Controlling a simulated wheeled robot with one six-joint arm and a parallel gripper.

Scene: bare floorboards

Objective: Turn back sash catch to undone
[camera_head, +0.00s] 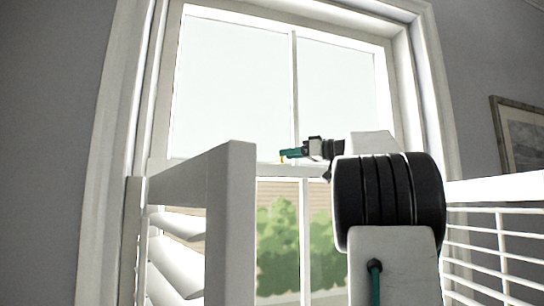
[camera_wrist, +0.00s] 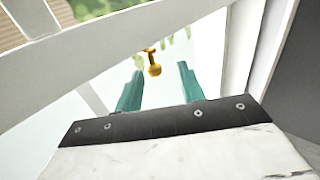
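The sash catch (camera_wrist: 154,69) is a small brass piece with a round knob, seen in the wrist view just beyond and between my fingertips. In the head view only a small yellow bit of the catch (camera_head: 283,159) shows, beside the teal fingertips at the window's meeting rail (camera_head: 268,169). My gripper (camera_head: 285,153) is open, with its two teal fingers apart in the wrist view (camera_wrist: 160,70). The knob appears clear of both fingers. The base of the catch is partly out of sight, so I cannot tell its exact turn.
A white slatted shutter stands open at the left (camera_head: 232,215), and another white slatted panel (camera_head: 495,190) is at the right. The white window frame (camera_head: 112,110) surrounds the panes. A picture frame (camera_head: 520,140) hangs on the grey wall at the far right.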

